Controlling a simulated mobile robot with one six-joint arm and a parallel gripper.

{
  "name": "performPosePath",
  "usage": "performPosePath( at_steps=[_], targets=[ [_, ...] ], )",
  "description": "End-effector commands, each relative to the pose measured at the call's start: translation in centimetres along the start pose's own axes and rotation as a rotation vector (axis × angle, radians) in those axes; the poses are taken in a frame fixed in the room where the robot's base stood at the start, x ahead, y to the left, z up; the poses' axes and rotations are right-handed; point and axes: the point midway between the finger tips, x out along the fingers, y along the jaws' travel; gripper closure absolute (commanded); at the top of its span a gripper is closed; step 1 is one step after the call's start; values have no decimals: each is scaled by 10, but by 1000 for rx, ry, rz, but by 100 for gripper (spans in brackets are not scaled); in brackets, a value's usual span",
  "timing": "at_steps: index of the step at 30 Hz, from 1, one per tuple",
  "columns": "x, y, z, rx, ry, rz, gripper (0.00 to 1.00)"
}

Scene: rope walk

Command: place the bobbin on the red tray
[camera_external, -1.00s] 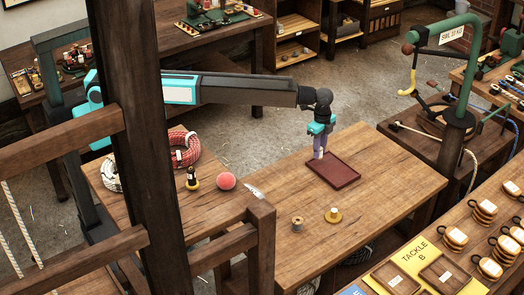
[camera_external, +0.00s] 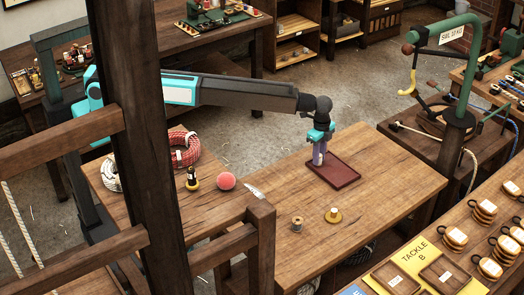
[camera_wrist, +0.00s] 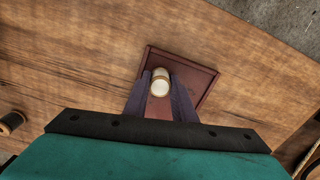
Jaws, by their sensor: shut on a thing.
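The bobbin (camera_wrist: 160,85) is a small pale cylinder with a cream-white round end, held between the purple fingers of my gripper (camera_wrist: 161,80). My gripper (camera_external: 319,162) is shut on it and is over the back-left part of the red tray (camera_external: 337,174) in the outside view. In the wrist view the dark red tray (camera_wrist: 205,72) lies behind and around the bobbin. The tray is flat with a low rim and looks otherwise empty. The fingers hide most of the bobbin in the outside view. I cannot tell whether it touches the tray floor.
A thread spool (camera_external: 297,223) and a brass-coloured piece (camera_external: 333,215) stand in front of the tray. A red ball (camera_external: 225,180), a black and yellow item (camera_external: 192,180) and a coil of red rope (camera_external: 184,150) are at left. A wooden post (camera_external: 140,150) blocks part of the view.

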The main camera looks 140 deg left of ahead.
Motion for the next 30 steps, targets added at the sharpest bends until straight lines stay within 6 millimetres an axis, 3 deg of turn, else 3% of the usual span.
performPosePath(
  at_steps=[7,8,11,21,30],
  targets=[
    [3,0,0,0,0,0,98],
    [3,0,0,0,0,0,73],
    [3,0,0,0,0,0,58],
    [1,0,0,0,0,0,58],
    [-14,0,0,0,1,-1,58]
  ],
)
